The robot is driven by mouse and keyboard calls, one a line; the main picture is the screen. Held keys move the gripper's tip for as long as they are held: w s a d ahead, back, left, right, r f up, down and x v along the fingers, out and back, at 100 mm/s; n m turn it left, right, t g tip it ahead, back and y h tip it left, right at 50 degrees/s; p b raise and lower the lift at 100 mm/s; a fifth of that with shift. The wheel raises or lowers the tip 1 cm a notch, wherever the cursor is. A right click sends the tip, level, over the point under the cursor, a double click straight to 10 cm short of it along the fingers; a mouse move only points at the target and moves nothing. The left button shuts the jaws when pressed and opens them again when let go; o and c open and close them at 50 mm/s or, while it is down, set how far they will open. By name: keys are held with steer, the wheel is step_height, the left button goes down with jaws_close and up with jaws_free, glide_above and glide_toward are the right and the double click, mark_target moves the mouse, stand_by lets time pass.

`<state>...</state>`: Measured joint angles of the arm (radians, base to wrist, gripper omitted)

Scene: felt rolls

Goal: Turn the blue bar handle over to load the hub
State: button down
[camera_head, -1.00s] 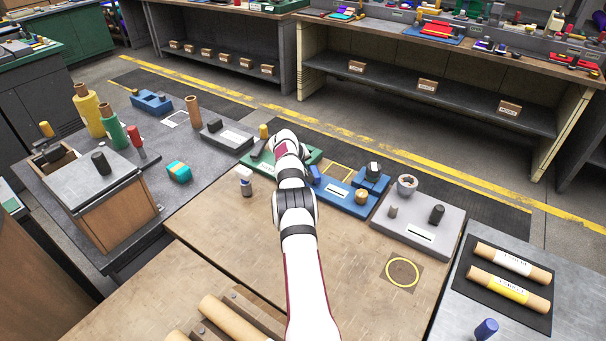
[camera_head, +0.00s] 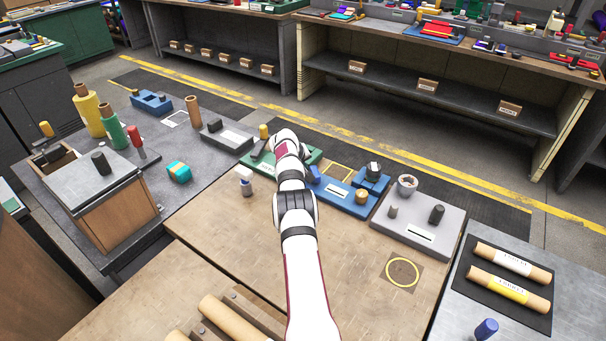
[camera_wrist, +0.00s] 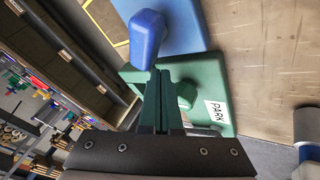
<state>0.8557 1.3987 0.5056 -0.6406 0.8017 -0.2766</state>
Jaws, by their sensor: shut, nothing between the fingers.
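The blue bar handle (camera_wrist: 147,38) stands up from the blue base plate (camera_wrist: 188,25) in the wrist view. In the head view a small blue part of it (camera_head: 314,175) shows beside my wrist, at the left end of the blue plate (camera_head: 322,193). My gripper (camera_wrist: 158,78) is shut and empty. Its dark fingers point toward the handle, with the tips just short of it in the picture; I cannot tell whether they touch. A green base (camera_wrist: 215,85) with a PARK label lies beside and behind the fingers. In the head view my wrist hides the fingers.
A grey plate (camera_head: 407,238) with pegs is to the right.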

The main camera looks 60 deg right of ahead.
mark_target(316, 172)
stand_by(0.5)
